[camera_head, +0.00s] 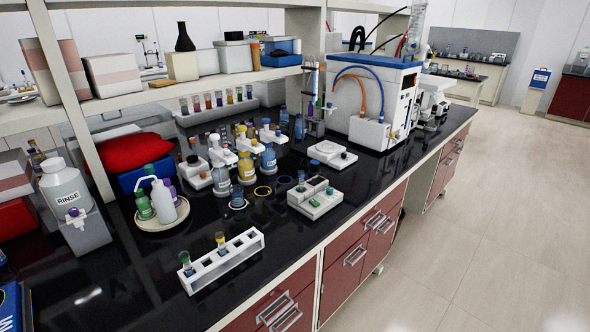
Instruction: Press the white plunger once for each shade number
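Three bottles with white pump heads stand mid-bench: a blue one (221,180) on the left, a yellow one (247,172) in the middle and a blue one (269,161) on the right. Their white heads (222,152) look like plungers; which one the task means is unclear. The bottles have small labels, unreadable here. I see no legible shade numbers. Neither gripper is in view.
Coloured rings (262,191) lie on the black bench before the bottles. A white device (316,204) with a green button stands right of them. A RINSE bottle (66,188) and a wash bottle (162,203) on a round tray stand left. The bench's front edge lies right of the rack.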

